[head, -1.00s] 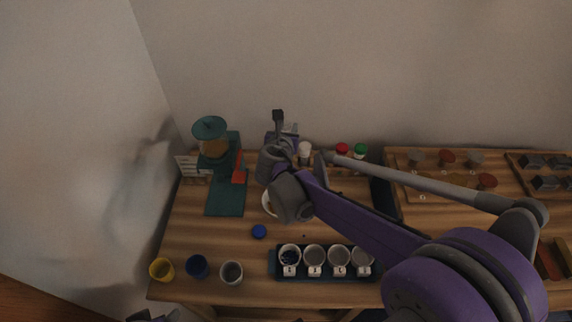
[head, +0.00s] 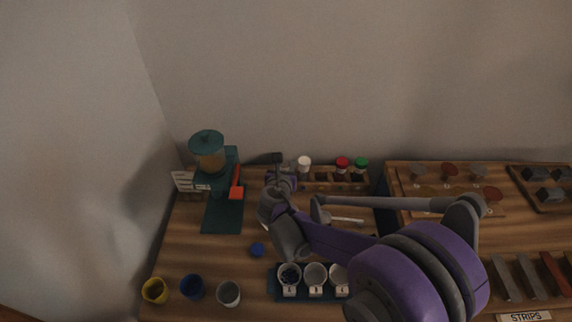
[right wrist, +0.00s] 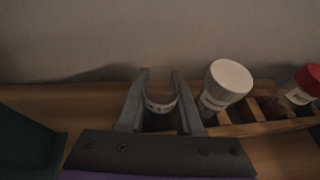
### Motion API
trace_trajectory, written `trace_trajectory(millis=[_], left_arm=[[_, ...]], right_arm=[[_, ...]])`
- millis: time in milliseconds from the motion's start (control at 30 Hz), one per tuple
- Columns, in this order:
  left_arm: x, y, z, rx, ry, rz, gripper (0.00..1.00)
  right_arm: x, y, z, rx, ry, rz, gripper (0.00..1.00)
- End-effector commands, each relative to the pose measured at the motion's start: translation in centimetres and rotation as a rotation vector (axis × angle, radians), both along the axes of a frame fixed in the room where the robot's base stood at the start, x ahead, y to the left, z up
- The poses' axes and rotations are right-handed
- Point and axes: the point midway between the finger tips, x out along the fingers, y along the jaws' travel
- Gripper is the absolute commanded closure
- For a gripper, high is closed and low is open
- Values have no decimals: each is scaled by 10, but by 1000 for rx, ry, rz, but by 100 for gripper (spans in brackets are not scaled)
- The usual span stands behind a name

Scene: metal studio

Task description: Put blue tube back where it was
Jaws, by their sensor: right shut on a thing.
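My right gripper (right wrist: 160,80) is shut on a tube (right wrist: 161,106) at the left end of the wooden rack (right wrist: 265,128). The tube shows a pale lettered band between the fingers; no blue shows on it, and I cannot tell whether its bottom is in a slot. In the head view the right gripper (head: 279,160) is over the rack's left end, and the tube is hidden. White-capped (head: 304,164), red-capped (head: 342,163) and green-capped (head: 361,164) tubes stand in the rack. A small blue round piece, like a cap (head: 257,249), lies on the table. My left gripper is not in view.
A teal machine (head: 207,160) with a clear bowl stands left of the rack. Yellow (head: 154,290), blue (head: 192,287) and grey (head: 228,293) cups stand at front left. A dark tray (head: 273,287) holds white cups. My right arm covers the table's middle.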

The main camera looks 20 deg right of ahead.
Motion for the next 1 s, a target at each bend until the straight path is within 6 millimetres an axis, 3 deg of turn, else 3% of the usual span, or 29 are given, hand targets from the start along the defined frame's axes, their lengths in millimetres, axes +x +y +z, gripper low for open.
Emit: trace_trajectory(millis=[33, 67, 100, 500, 1000], left_arm=[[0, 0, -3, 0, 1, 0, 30], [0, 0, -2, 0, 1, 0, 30], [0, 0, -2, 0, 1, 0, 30], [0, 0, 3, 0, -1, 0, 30], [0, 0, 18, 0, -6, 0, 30]], right_arm=[[0, 0, -3, 0, 0, 0, 100], [0, 0, -2, 0, 0, 0, 60], [0, 0, -2, 0, 0, 0, 53], [-2, 1, 5, 0, 0, 1, 53], [-77, 51, 41, 1, 0, 4, 53]])
